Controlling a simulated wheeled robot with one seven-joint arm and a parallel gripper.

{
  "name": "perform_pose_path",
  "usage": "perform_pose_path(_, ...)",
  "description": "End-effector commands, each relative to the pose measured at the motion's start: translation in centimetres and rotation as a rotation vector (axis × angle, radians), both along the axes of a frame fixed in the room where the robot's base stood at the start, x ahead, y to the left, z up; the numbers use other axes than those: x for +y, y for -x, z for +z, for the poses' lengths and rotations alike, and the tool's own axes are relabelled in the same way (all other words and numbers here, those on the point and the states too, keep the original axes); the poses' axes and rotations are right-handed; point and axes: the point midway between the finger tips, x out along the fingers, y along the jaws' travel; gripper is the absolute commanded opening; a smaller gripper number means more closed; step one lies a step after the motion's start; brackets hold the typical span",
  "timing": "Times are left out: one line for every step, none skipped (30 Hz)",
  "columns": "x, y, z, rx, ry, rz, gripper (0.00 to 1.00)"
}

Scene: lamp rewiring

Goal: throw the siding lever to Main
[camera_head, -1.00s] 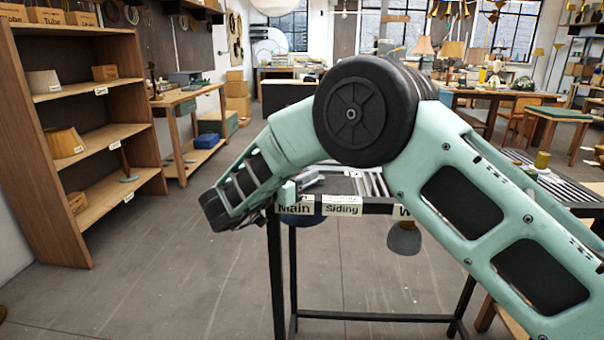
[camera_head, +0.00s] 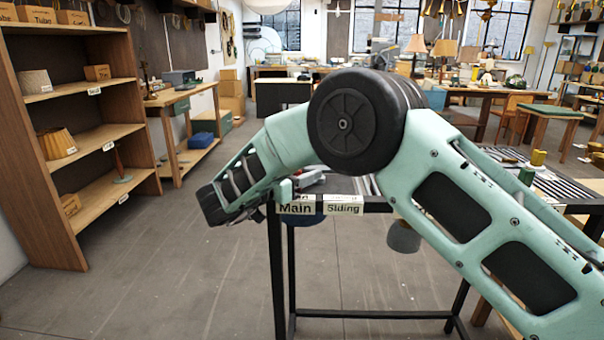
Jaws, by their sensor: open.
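The Main label (camera_head: 296,208) and the Siding label (camera_head: 343,208) sit side by side on the front edge of a black metal frame table (camera_head: 375,206). My arm reaches in from the right, bends at the large black elbow joint and comes down left of the Main label.
A wooden shelf unit (camera_head: 108,135) with lampshades and boxes stands at the left. A workbench (camera_head: 182,105) is behind it. My upper arm covers the table's right part. The floor (camera_head: 190,285) in front and to the left is clear.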

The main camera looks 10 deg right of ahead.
Motion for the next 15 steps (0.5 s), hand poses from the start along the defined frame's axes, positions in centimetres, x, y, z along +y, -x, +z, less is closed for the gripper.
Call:
perform_pose_path(0.0, 0.0, -0.1, 0.001, 0.001, 0.0, 0.45)
perform_pose_path(0.0, 0.0, -0.1, 0.001, 0.001, 0.0, 0.45)
perform_pose_path(0.0, 0.1, -0.1, 0.001, 0.0, 0.0, 0.45)
perform_pose_path(0.1, 0.1, -0.1, 0.001, 0.0, 0.0, 0.45)
perform_pose_path(0.2, 0.1, -0.1, 0.001, 0.0, 0.001, 0.45)
perform_pose_path(0.4, 0.3, -0.1, 0.001, 0.0, 0.001, 0.45)
perform_pose_path(0.7, 0.4, -0.2, 0.001, 0.0, 0.001, 0.45)
perform_pose_path(1.0, 0.6, -0.2, 0.001, 0.0, 0.001, 0.45)
perform_pose_path(1.5, 0.8, -0.2, 0.001, -0.001, 0.002, 0.45)
perform_pose_path(1.9, 1.1, -0.3, 0.001, -0.001, 0.003, 0.45)
perform_pose_path(2.4, 1.4, -0.3, 0.001, -0.002, 0.003, 0.45)
perform_pose_path(3.1, 1.8, -0.3, 0.001, -0.002, 0.002, 0.45)
perform_pose_path(3.7, 2.2, -0.4, 0.002, -0.001, 0.003, 0.45)
perform_pose_path(4.3, 2.5, -0.4, 0.002, -0.001, 0.004, 0.45)
perform_pose_path(5.2, 3.0, -0.4, 0.002, -0.001, 0.004, 0.45)
